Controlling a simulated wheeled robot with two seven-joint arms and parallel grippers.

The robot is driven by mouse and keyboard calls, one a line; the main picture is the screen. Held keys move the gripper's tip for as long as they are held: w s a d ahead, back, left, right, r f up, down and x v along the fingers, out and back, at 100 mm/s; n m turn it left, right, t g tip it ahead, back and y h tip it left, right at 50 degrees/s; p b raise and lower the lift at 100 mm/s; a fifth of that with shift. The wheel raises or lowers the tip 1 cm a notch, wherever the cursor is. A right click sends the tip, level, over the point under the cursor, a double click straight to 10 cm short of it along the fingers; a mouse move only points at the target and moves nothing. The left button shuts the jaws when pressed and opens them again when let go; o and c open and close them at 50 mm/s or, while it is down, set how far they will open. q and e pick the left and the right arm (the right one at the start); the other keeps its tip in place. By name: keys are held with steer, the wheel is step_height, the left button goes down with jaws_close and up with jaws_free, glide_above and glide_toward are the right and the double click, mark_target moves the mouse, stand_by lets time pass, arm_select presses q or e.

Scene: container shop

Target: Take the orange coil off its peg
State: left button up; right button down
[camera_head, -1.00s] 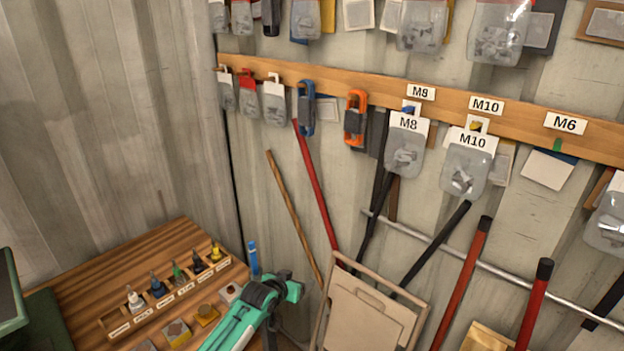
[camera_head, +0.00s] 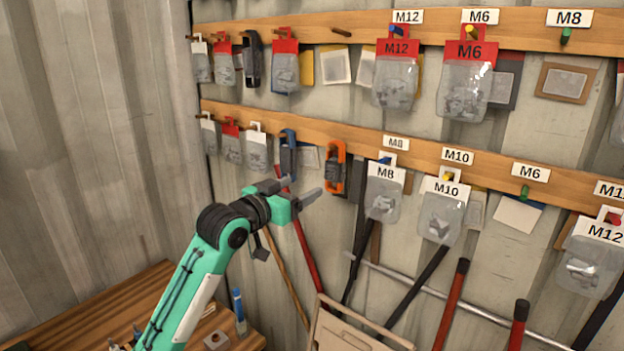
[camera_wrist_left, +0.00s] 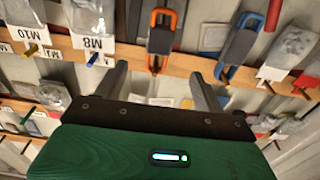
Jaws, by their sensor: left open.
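The orange coil (camera_head: 334,172), a tall orange loop with a dark grey band round its middle, hangs upright on the lower wooden rail. It sits between the blue coil (camera_head: 288,155) and the M8 pack. My left gripper (camera_head: 300,190) is open and empty, just left of and slightly below the orange coil in the head view. The left wrist view looks upside down; there the orange coil (camera_wrist_left: 160,40) shows beyond the gap between the open fingers (camera_wrist_left: 162,85), not touched by them. Its peg is mostly hidden. My right gripper is not in view.
The M8 pack (camera_head: 384,193) hangs close right of the orange coil. An upper rail (camera_head: 350,30) carries more packs above. Long handles, such as a red one (camera_head: 303,240), lean below. A wooden bench (camera_head: 90,315) stands at lower left.

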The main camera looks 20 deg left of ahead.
mark_target(332, 169)
arm_select(q)
steer(key=p+x, duration=0.4)
steer(key=x, duration=0.7)
steer(key=shift+w+d+r, duration=0.1)
steer(key=shift+w+r, duration=0.05)
steer(key=shift+p+x, duration=0.3)
steer(key=shift+x, duration=0.5)
steer(key=c, duration=1.1)
steer(key=shift+r+p, duration=0.25)
steer(key=shift+p, duration=0.15)
steer(key=shift+c, duration=0.2)
